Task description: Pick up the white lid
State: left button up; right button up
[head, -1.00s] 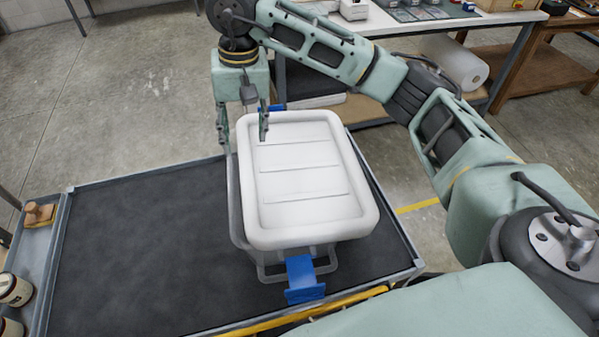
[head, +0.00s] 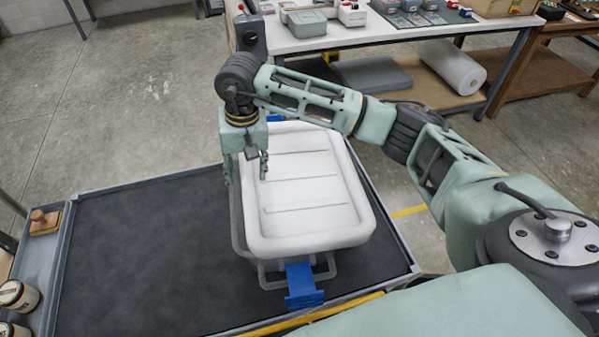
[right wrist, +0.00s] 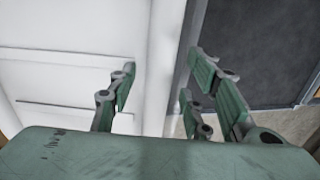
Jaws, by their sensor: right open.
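The white lid (head: 315,215) lies on top of a clear bin (head: 238,215) that stands on the dark cart top. The lid has a raised rim and shallow ribs. My right gripper (head: 246,178) points down at the lid's left long edge. It is open, with one finger over the lid and the other outside the rim. In the right wrist view the lid's rim (right wrist: 160,70) runs between the fingers (right wrist: 160,85). I cannot tell whether the fingers touch it. My left gripper is not in view.
A blue clasp (head: 302,285) hangs at the bin's near end. The dark cart top (head: 140,260) is clear to the left. A stamp-like wooden item (head: 44,220) and jars (head: 18,296) sit at the far left. A white workbench (head: 400,35) stands behind.

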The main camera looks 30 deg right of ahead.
jog(key=shift+c, duration=0.4)
grip_shut()
jog(key=shift+r, duration=0.1)
jog(key=shift+w+r+b, duration=0.1)
jog(key=shift+r+b, duration=0.4)
jog(key=shift+r, duration=0.05)
notch_tip(320, 180, up, 3)
jog(key=shift+f+b, duration=0.15)
jog(key=shift+b, duration=0.75)
jog(key=s+d+r+b, duration=0.4)
jog(key=s+d+r, duration=0.3)
jog(key=s+d, duration=0.1)
jog(key=shift+d, duration=0.45)
